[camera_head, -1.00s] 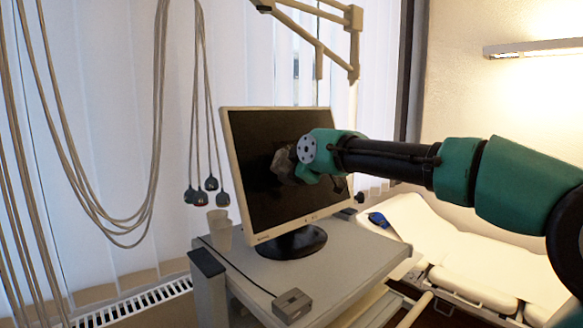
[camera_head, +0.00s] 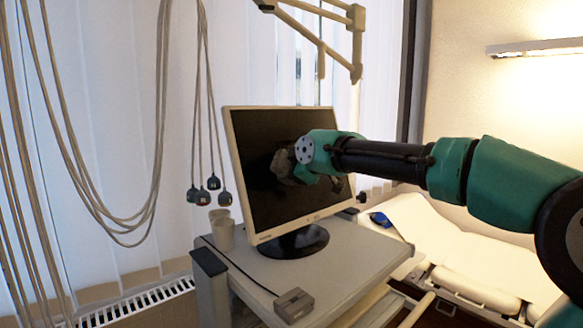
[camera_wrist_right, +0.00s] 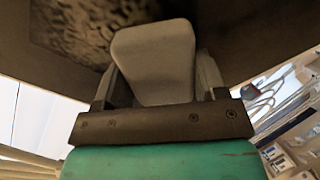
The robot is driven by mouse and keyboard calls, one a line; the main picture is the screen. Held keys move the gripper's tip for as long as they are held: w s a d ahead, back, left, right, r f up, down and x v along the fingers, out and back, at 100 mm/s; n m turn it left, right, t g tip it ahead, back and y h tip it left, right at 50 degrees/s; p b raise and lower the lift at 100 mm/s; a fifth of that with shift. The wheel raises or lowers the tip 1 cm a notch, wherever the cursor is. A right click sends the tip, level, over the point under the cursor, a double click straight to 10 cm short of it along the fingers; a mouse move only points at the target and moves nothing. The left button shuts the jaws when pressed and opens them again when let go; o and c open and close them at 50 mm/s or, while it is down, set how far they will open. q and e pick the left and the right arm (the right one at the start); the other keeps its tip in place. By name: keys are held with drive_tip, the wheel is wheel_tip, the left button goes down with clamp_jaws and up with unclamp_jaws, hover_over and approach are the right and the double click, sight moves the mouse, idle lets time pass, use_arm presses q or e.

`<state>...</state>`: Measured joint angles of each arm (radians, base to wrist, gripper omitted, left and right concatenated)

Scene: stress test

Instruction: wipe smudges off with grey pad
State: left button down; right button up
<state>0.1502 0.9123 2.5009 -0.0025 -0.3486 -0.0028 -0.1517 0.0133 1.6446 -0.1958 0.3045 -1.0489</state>
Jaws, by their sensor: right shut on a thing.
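A monitor (camera_head: 252,195) with a pale frame and dark screen stands on a grey cart. My right gripper (camera_head: 300,172) is at the middle of the screen. In the right wrist view, the right gripper (camera_wrist_right: 158,90) is shut on a pale grey pad (camera_wrist_right: 155,62), whose far end is at or very near the dark screen; contact cannot be told. A mottled brownish smudge (camera_wrist_right: 85,28) shows on the screen left of the pad. In the head view a grey patch (camera_head: 282,167) shows beside the gripper; smudge and pad are hard to separate there. My left gripper is not in view.
The cart top (camera_head: 345,262) holds a cup (camera_head: 222,237) left of the monitor and a small grey box (camera_head: 293,305) at the front. Cables with dark plugs (camera_head: 202,195) hang at left. A padded white couch (camera_head: 480,260) stands at right.

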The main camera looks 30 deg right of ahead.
drive_tip(key=shift+w+a+f, duration=0.1)
drive_tip(key=shift+w+f, duration=0.05)
drive_tip(key=shift+w, duration=0.3)
idle(0.3)
drive_tip(key=shift+w+d, duration=0.15)
drive_tip(key=shift+d, duration=0.8)
drive_tip(key=shift+w+d, duration=0.15)
drive_tip(key=shift+d, duration=0.75)
drive_tip(key=shift+w+d, duration=0.25)
drive_tip(key=shift+d, duration=0.65)
drive_tip(key=shift+w+d, duration=0.25)
drive_tip(key=shift+d, duration=0.6)
drive_tip(key=shift+w+d, duration=0.2)
drive_tip(key=shift+d, duration=0.7)
drive_tip(key=shift+w+d, duration=0.2)
drive_tip(key=shift+d, duration=0.7)
